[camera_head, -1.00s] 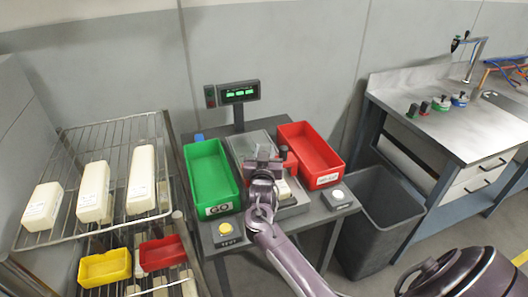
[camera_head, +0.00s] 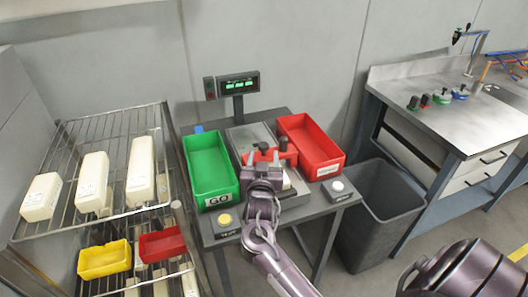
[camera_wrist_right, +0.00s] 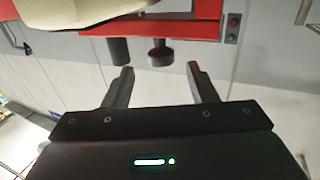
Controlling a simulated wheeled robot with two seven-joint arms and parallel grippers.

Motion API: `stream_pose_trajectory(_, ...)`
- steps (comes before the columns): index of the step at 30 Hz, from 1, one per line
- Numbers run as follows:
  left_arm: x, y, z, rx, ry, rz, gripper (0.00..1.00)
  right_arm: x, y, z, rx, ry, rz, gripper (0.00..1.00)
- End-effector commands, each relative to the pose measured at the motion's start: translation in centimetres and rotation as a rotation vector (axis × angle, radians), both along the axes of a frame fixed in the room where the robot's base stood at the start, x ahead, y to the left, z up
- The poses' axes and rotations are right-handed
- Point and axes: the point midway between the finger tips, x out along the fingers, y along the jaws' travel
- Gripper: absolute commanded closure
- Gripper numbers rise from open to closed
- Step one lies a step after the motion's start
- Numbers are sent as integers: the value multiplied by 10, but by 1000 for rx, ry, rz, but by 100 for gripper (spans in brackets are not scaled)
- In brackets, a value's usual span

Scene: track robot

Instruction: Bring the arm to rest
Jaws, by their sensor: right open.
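My right gripper (camera_head: 262,170) is over the test table, just on the near side of a red fixture (camera_head: 284,153) with black knobs. In the right wrist view the gripper (camera_wrist_right: 160,78) is open, with nothing between its fingers. The red fixture (camera_wrist_right: 190,27) and two black knobs lie beyond the fingertips, apart from them. A pale block (camera_wrist_right: 80,12) shows at the top left of that view. My left gripper is not in view.
A green bin (camera_head: 211,172) stands left of the fixture and a red bin (camera_head: 311,146) right. A yellow button (camera_head: 225,219) and a white button (camera_head: 337,186) sit at the front. A wire rack (camera_head: 75,150) is left, a dark waste bin (camera_head: 380,215) right.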

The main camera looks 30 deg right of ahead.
Motion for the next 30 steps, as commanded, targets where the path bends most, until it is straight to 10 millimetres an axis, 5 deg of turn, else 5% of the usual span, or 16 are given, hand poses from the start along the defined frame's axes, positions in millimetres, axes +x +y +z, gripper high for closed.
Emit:
stream_pose_trajectory(22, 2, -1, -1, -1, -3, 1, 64, -9, 9, -5, 25, 31, 30, 48)
stream_pose_trajectory(26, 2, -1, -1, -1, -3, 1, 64, -20, 31, -25, 110, 156, 141, 48)
stream_pose_trajectory(30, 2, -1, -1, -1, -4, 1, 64, -55, 74, -52, 219, 395, 321, 48)
